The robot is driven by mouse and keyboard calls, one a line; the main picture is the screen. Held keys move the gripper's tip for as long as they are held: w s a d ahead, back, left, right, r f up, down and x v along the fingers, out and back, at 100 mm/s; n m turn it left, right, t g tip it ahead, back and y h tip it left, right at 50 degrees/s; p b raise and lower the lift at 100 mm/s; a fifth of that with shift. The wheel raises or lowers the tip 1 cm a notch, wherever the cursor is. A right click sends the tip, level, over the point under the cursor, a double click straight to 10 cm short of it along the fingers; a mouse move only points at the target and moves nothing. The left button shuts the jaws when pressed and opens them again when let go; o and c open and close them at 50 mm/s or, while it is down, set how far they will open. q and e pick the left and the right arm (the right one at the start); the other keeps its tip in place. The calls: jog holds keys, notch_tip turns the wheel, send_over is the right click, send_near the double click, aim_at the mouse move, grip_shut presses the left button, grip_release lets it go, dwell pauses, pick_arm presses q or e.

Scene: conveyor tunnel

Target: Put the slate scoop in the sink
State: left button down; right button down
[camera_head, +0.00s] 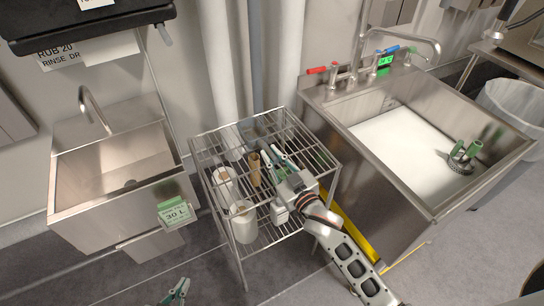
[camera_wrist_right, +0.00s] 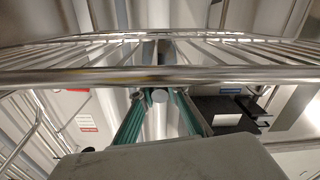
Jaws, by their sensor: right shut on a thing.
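My right gripper (camera_head: 275,160) reaches in over the wire rack, its green fingers pointing away toward the wall. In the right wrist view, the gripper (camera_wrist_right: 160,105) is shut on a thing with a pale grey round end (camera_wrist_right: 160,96). This looks like the slate scoop's handle; most of the scoop is hidden by the fingers and the rack's bars. The large steel sink (camera_head: 452,202) stands right of the rack, and a smaller steel sink (camera_head: 75,212) stands left of it. My left gripper (camera_head: 175,292) is low at the bottom edge, its green fingers apart and empty.
The wire rack (camera_head: 238,283) has bars above and around my right gripper. A tan thing (camera_head: 254,168), a white container (camera_head: 243,222) and other white items stand in it. A green-and-dark item (camera_head: 463,157) lies in the large sink, whose pale floor (camera_head: 400,145) is otherwise clear.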

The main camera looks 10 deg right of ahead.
jog(key=c, duration=2.4)
grip_release()
jog(key=shift+f, duration=0.1)
jog(key=o, duration=0.4)
